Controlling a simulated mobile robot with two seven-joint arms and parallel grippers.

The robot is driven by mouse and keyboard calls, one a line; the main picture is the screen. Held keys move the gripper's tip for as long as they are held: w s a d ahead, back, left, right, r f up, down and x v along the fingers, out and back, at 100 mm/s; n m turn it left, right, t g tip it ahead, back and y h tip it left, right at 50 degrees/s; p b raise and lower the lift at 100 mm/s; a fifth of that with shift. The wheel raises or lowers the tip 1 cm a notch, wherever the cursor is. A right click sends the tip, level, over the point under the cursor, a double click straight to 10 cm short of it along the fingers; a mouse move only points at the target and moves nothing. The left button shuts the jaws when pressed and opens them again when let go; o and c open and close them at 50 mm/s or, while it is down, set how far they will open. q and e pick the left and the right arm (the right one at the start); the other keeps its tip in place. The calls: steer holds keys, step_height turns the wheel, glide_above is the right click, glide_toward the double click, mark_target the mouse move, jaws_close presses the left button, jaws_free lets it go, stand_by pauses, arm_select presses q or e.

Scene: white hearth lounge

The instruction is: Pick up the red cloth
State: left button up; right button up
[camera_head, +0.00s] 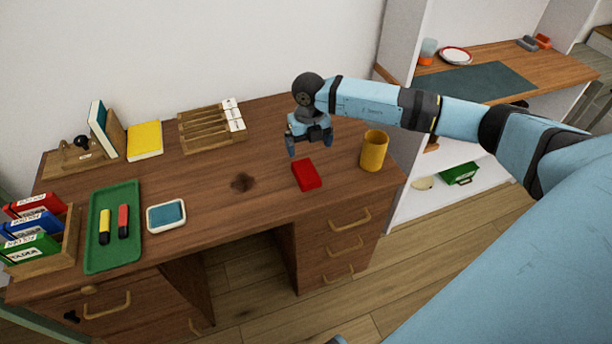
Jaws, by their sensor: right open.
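The red cloth (307,175) is a small folded block lying on the brown desk (210,193), toward its right end. My right gripper (309,149) is above and just behind the cloth, pointing down. Its two fingers are apart with nothing between them, and it does not appear to touch the cloth. My left gripper is not in view.
A yellow cup (374,151) stands close to the right of the cloth. A wooden rack (211,130) is behind, to the left. A green tray (113,226) with two markers and a blue-topped pad (167,216) lie left. Bare desk lies left of the cloth.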

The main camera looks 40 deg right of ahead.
glide_above(306, 171)
steer(key=f, duration=0.5)
steer(key=shift+s+d+f, duration=0.2)
steer(key=shift+f, duration=0.1)
steer(key=shift+w+a+f, duration=0.1)
steer(key=shift+w+f, duration=0.05)
steer(key=shift+f, duration=1.25)
steer(key=shift+w+a+f, duration=0.1)
steer(key=shift+f, duration=1.25)
steer(key=c, duration=1)
